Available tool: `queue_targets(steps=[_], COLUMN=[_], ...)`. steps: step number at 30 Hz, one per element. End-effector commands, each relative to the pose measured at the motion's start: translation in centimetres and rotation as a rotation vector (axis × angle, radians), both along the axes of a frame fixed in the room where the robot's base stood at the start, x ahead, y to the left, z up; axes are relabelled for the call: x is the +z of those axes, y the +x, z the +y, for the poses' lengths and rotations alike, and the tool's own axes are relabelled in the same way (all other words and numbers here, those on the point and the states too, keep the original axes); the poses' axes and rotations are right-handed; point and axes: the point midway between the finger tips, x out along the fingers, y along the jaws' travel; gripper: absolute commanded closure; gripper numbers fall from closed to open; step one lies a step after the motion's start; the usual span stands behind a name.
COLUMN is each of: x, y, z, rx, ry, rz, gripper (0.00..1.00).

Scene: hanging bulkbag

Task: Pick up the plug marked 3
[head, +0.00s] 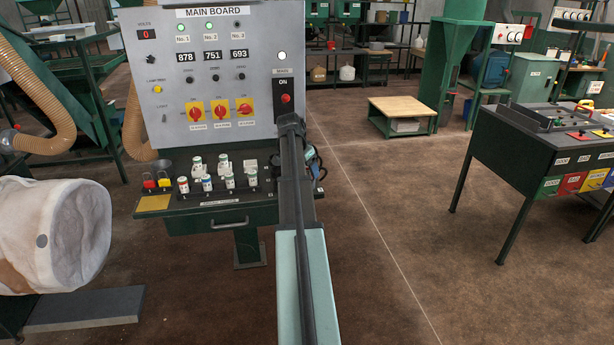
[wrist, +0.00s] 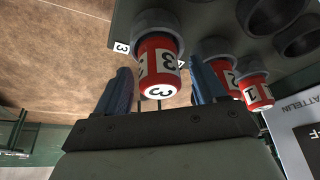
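The plug marked 3 (wrist: 157,68) is red and white and sits in a grey socket of a dark holder in the wrist view. My gripper (wrist: 163,85) has its two blue fingers on either side of this plug. The fingers look open, with a gap beside the plug on the right; on the left I cannot tell whether they touch. In the head view my arm hides most of the gripper; bluish finger parts (head: 312,158) show at the right of the main board, and plug 3 cannot be made out there.
Plugs marked 2 (wrist: 226,72) and 1 (wrist: 256,92) sit close to the right finger, with empty sockets (wrist: 270,15) above. The main board (head: 225,75) stands over a shelf with several plugs (head: 215,178). A white bulk bag (head: 50,235) is at left.

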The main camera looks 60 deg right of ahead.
Motion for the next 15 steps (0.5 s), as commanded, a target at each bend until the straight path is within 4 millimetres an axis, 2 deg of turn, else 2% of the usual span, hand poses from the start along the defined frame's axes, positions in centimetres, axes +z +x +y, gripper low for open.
queue_targets(steps=[2,15], x=[0.01,0.01], y=[0.00,0.00], z=[0.01,0.03], rx=[0.000,0.000], ry=[0.000,0.000], rz=[0.000,0.000], gripper=[0.38,0.80])
